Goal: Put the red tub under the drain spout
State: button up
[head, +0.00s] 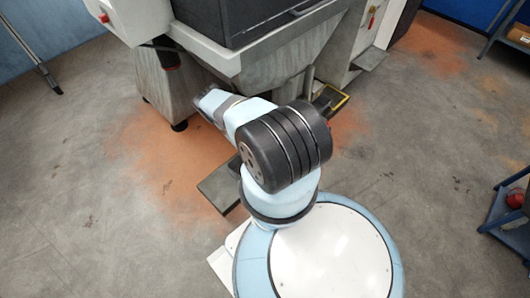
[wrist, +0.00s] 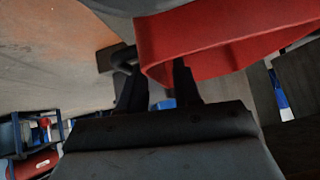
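The red tub (wrist: 215,40) fills the upper middle and right of the wrist view, very close to the camera; only part of its wall and rim shows. My gripper (wrist: 155,75) has one dark finger on each side of the tub's near wall and appears shut on it. The fingertips are partly hidden by the wall. In the head view my arm reaches towards the machine and hides both gripper and tub. A dark downward pipe with a reddish ring (head: 169,57), which looks like the drain spout, is on the machine's left, left of my arm.
The grey machine (head: 265,62) stands ahead, with orange-stained floor (head: 165,150) around its foot. A low grey plate (head: 219,187) lies beside my base. A shelf with a red object (head: 515,199) is at the right edge. The left floor is mostly clear.

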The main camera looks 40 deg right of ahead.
jog(key=v, duration=1.1)
jog(key=shift+a+r, duration=0.2)
jog(key=shift+r, duration=0.1)
jog(key=shift+s, duration=0.2)
